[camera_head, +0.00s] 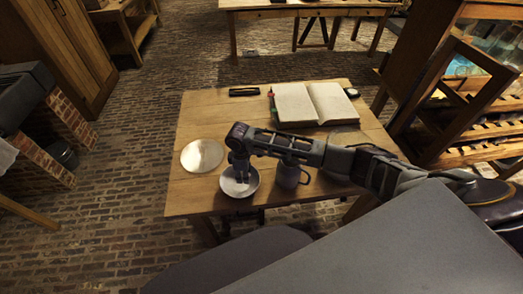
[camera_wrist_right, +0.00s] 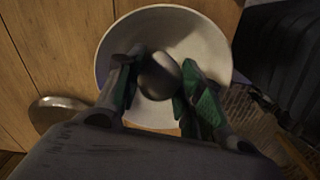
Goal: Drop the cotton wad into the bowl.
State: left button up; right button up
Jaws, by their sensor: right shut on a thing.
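The white bowl (camera_head: 240,192) stands on the wooden table near its front edge. It also shows in the wrist view (camera_wrist_right: 115,50), under my fingers. My right gripper (camera_head: 240,175) points down over the bowl, its tips within the rim outline. In the wrist view its green-padded fingers (camera_wrist_right: 155,88) are shut on a rounded grey thing (camera_wrist_right: 160,75), which looks like the cotton wad in shade. I cannot tell whether the wad touches the bowl's bottom. In the head view the wad is hidden by the gripper. My left gripper is out of view.
A grey mug (camera_head: 288,177) stands close to the bowl's right, under my right forearm. A pale round disc (camera_head: 202,155) lies to its left. An open book (camera_head: 315,103) and a small black object (camera_head: 244,92) lie at the back.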

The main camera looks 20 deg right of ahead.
jog(key=shift+f, duration=0.35)
jog(key=o, duration=1)
notch_tip(320, 180, up, 12)
dwell(0.6)
dwell(0.8)
